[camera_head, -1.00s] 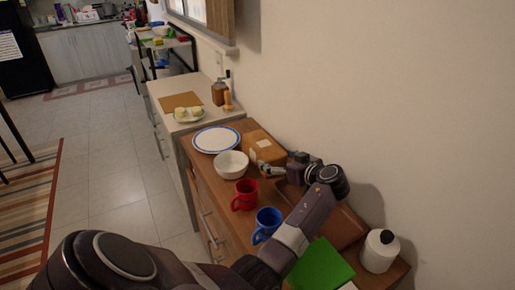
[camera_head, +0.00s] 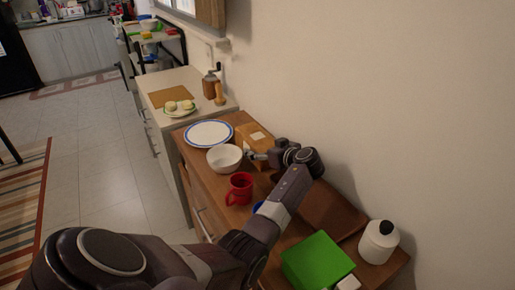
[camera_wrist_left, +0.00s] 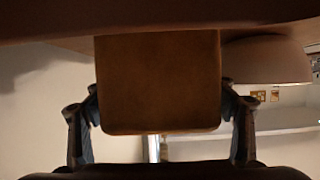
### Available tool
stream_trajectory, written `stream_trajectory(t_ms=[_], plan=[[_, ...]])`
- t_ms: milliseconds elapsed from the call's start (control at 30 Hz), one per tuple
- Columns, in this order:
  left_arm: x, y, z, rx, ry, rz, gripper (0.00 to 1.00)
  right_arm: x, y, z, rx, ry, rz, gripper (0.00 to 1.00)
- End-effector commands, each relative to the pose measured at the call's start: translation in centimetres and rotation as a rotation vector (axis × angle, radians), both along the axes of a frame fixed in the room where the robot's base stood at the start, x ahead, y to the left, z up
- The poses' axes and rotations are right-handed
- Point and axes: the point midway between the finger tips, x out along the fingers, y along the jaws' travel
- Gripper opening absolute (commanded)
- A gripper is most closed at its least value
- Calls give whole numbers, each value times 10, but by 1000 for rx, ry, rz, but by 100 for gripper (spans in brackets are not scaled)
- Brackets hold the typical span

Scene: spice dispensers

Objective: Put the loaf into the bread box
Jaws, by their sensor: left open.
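The loaf, seen as a brown block with a pale label (camera_head: 254,137), lies at the back of the wooden cabinet top against the wall. My left gripper (camera_head: 256,156) is at its near end, open. In the left wrist view the brown block (camera_wrist_left: 160,75) sits between the two spread fingers (camera_wrist_left: 160,105), with a gap on either side. A brown box-like thing (camera_head: 332,212) stands nearer along the wall, partly behind my left arm; it may be the bread box, but I cannot tell for sure. My right gripper is not seen.
A white bowl (camera_head: 224,158), a blue-rimmed plate (camera_head: 209,133) and a red mug (camera_head: 239,188) stand left of the gripper. A blue mug (camera_head: 258,208) is mostly hidden by my arm. A green box (camera_head: 317,260) and white bottle (camera_head: 378,242) stand nearer.

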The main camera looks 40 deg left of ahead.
Motion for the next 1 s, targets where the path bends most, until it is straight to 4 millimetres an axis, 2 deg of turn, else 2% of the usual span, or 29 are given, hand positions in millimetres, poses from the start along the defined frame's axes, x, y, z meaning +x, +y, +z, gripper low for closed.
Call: stream_trajectory(t_ms=[167, 633, 867, 1000], plan=[[0, 0, 0, 0, 0, 0, 78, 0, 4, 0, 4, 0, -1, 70], [0, 0, 2, 2, -2, -1, 27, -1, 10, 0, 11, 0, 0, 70], [0, 0, 3, 2, -2, -1, 27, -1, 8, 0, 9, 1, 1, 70], [1, 0, 12, 2, -3, 0, 27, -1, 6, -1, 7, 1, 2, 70]])
